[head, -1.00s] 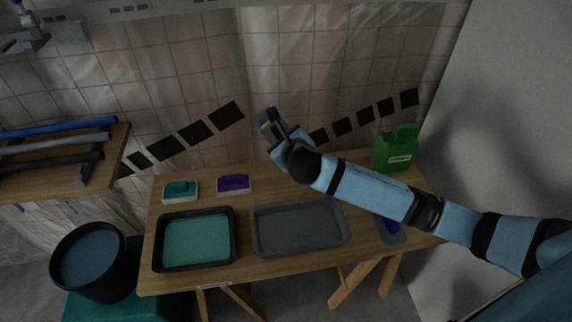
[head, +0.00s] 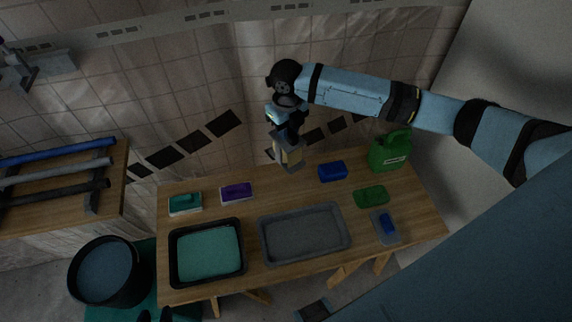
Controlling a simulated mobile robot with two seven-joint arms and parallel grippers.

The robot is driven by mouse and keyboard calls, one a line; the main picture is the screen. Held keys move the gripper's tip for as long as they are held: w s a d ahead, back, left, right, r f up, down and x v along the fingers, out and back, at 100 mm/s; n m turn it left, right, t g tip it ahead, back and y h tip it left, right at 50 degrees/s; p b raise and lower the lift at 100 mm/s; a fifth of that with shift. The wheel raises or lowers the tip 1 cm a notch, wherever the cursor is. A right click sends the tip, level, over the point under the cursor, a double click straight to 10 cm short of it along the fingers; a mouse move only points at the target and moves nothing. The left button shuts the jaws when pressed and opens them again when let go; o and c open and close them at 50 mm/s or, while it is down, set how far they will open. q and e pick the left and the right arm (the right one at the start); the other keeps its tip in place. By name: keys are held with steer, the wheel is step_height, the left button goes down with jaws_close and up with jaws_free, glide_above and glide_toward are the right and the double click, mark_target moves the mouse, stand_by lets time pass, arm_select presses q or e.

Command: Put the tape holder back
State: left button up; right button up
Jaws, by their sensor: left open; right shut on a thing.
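My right gripper (head: 287,142) hangs over the back of the wooden table, pointing down. It is shut on a small tan and grey piece, which looks like the tape holder (head: 291,155); the jaws partly hide it. The piece is in front of the tiled wall, near the table's back edge; I cannot tell whether it touches the table. Only the dark tips of my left gripper (head: 156,315) show at the bottom edge, open and away from the table items.
On the table (head: 300,190) are a teal-filled tray (head: 208,224), a grey tray (head: 303,206), teal and purple blocks at left, blue and green blocks at right, and a green jug (head: 391,151). A black bucket (head: 105,245) stands left. A rack of bars (head: 55,175) is beyond.

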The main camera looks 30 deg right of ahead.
step_height(320, 180, down, 11)
step_height(320, 180, down, 4)
steer(key=shift+f+p, duration=0.1)
steer(key=shift+p, duration=0.25)
steer(key=o, duration=0.9)
arm_select(q)
steer(key=shift+w+r, duration=0.1)
steer(key=shift+r, duration=0.4)
